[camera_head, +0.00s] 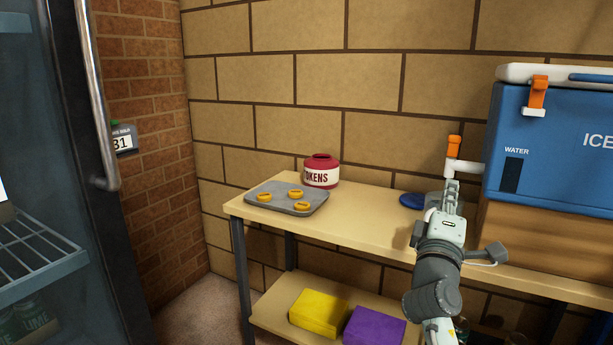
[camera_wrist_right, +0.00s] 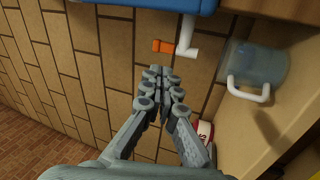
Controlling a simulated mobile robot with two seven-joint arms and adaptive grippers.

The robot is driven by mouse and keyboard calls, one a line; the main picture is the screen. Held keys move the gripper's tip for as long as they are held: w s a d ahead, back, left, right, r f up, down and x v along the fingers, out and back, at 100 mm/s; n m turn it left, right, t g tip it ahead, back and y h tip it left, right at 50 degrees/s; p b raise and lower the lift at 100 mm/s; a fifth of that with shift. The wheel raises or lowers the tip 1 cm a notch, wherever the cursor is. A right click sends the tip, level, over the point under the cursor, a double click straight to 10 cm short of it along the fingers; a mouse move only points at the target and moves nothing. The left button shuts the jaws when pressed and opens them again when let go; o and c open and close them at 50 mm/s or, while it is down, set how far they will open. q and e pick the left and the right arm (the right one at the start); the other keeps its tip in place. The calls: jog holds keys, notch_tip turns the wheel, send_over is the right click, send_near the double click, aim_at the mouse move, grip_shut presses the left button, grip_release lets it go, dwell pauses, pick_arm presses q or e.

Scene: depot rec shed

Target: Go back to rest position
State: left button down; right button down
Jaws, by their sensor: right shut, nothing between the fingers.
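My right gripper (camera_head: 452,188) is shut and empty. It is in front of the white spout with the orange tap (camera_head: 453,150) of the blue water cooler (camera_head: 545,140), over the table's right part. In the right wrist view its fingers (camera_wrist_right: 160,78) are together, below the orange tap (camera_wrist_right: 162,46), with nothing between them. A clear jug (camera_wrist_right: 258,62) with a white handle is beside the fingers in that view. My left gripper is in neither view.
The table (camera_head: 352,208) holds a grey tray (camera_head: 277,205) with yellow rings, a red tokens jar (camera_head: 321,172) and a blue disc (camera_head: 411,200). Yellow (camera_head: 319,312) and purple (camera_head: 374,328) blocks lie on the lower shelf. A glass-doored cabinet with a metal handle (camera_head: 97,95) stands left.

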jog(key=s+d+f+m+g+y, duration=0.1)
jog(key=s+f+m+g+y, duration=0.25)
jog(key=f, duration=1.15)
jog(key=s+f+m+g+y, duration=0.15)
jog(key=s+f+g, duration=0.4)
jog(key=f, duration=1.05)
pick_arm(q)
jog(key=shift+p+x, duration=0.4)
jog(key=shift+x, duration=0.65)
pick_arm(e)
jog(key=s+a+f+m+g+y, duration=0.2)
jog(key=s+f+g, duration=0.1)
jog(key=s+f, duration=0.6)
jog(key=s+a+f+m+g+y, duration=0.2)
jog(key=s+f+g, duration=0.1)
jog(key=s+f, duration=0.6)
jog(key=s, duration=0.4)
jog(key=shift+s+a+f+g+y, duration=0.2)
jog(key=shift+s+f+g+y, duration=0.1)
jog(key=shift+s+y, duration=0.1)
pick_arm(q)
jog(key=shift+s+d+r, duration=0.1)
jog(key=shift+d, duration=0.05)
pick_arm(e)
jog(key=shift+w, duration=0.1)
